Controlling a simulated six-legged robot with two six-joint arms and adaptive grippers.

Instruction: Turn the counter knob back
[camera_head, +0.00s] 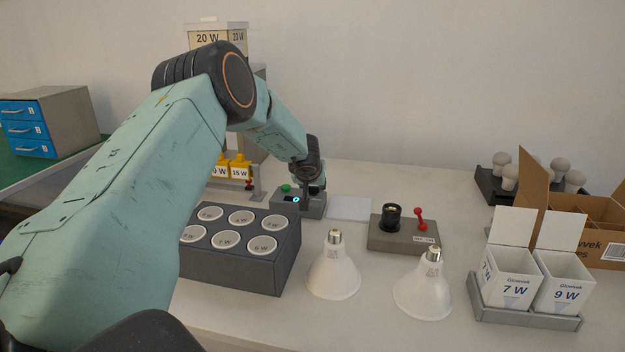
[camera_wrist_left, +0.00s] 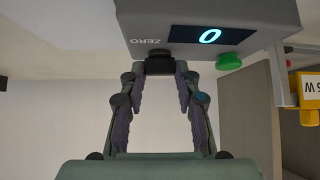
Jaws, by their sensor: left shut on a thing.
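The counter (camera_head: 312,207) is a small grey box near the back middle of the table. Its display (camera_wrist_left: 211,35) reads 0, and a green button (camera_wrist_left: 229,61) sits beside it. In the left wrist view the counter appears upside down, with the word ZERO beside the black knob (camera_wrist_left: 160,64). My left gripper (camera_wrist_left: 160,77) has its fingertips on both sides of this knob and is shut on it. In the head view my left gripper (camera_head: 314,187) is at the counter's right part and hides the knob. My right gripper is not in view.
A grey rack (camera_head: 240,270) with white cups stands in front of the counter. A white pad (camera_head: 349,208) and a grey test box (camera_head: 402,237) with a red lever lie to its right. Two bulbs (camera_head: 333,268) stand in front. Bulb boxes (camera_head: 512,275) stand at the right.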

